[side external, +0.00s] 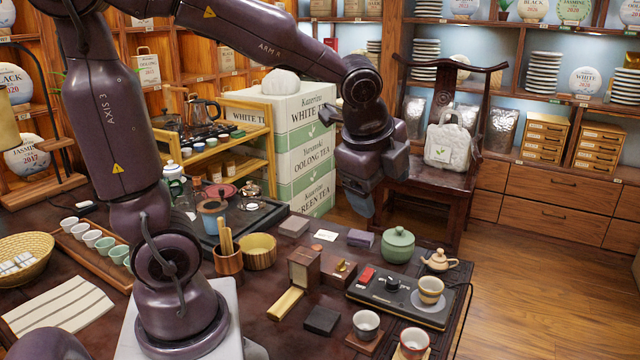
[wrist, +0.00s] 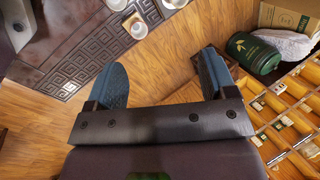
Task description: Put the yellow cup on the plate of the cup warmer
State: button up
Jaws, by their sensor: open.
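The yellow cup (side external: 430,289) stands upright at the right end of the cup warmer (side external: 376,291), a dark flat box with a knob and a red switch. The warmer's pale round plate (side external: 429,308) shows under the cup, which appears to rest on it. My gripper (side external: 362,212) is raised well above and behind the warmer, apart from the cup. In the wrist view my gripper (wrist: 163,72) has its two blue fingers wide apart with nothing between them. Small pale cups show at that view's top edge; I cannot tell which they are.
A grey cup (side external: 366,324) and a red-patterned cup (side external: 413,342) stand near the table's front edge. A green lidded pot (side external: 398,246) and small teapot (side external: 438,261) stand behind the warmer. A chair holding a bag (side external: 447,146) is behind my gripper.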

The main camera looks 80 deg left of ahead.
jog(key=s+d+r+n+h, duration=0.1)
jog(key=s+d+n, duration=0.1)
jog(key=s+n, duration=0.3)
jog(key=s+d+r+n+t+h, duration=0.1)
jog(key=s+r+n, duration=0.1)
jog(key=s+n, duration=0.3)
jog(key=n, duration=0.2)
jog(key=shift+s+d+n+t+h, duration=0.2)
jog(key=shift+d+n+t+h, duration=0.1)
jog(key=shift+d+h, duration=0.1)
dwell(1.1)
